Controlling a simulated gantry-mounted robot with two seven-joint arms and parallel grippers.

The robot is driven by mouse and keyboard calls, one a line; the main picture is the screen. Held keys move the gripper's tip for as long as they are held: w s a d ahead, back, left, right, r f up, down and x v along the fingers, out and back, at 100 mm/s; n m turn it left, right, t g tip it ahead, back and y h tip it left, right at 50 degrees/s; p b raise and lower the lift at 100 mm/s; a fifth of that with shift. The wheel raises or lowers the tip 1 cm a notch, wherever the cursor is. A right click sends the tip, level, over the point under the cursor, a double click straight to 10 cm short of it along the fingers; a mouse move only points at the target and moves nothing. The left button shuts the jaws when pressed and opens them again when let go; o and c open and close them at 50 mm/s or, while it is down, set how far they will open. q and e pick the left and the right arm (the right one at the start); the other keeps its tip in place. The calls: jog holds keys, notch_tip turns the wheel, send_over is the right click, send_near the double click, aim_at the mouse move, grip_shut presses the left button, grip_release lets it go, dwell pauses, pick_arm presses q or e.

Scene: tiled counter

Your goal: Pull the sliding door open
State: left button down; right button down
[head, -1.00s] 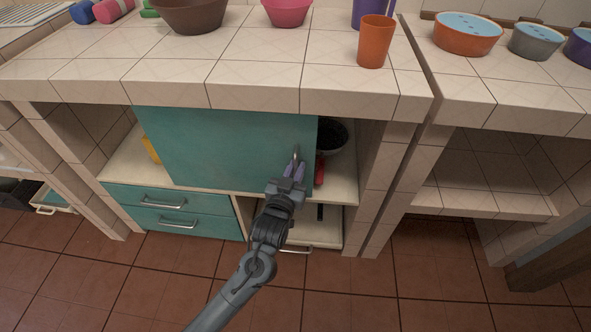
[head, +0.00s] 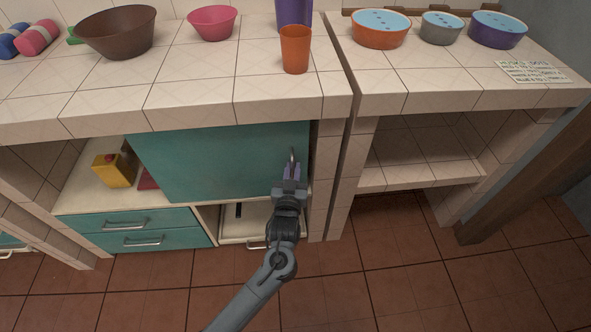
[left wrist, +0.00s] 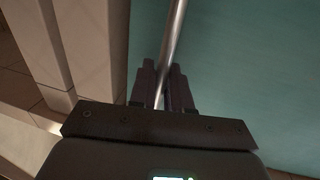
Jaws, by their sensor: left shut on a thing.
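The teal sliding door (head: 220,160) hangs under the tiled counter, with its right edge by the right-hand post. Left of it, the shelf lies uncovered. The door's metal handle (head: 292,156) is near its right edge. My left gripper (head: 291,171) is shut on this handle. In the left wrist view the handle (left wrist: 176,35) runs between the fingers (left wrist: 165,78), with the teal door (left wrist: 245,70) behind it. My right gripper is in neither view.
A yellow box (head: 113,170) sits on the exposed shelf at left. Teal drawers (head: 140,230) are below it. An orange cup (head: 295,50) and a brown bowl (head: 118,32) stand on the counter. The floor in front is clear.

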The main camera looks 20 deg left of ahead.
pick_arm(q)
jog(key=c, duration=1.3)
grip_release()
jog(key=shift+o, duration=0.2)
jog(key=shift+s+d+p, duration=0.15)
jog(key=shift+s+p, duration=0.15)
jog(key=shift+s, duration=0.15)
jog(key=p+v, duration=0.3)
jog(key=v, duration=0.7)
jog(key=shift+p, duration=0.35)
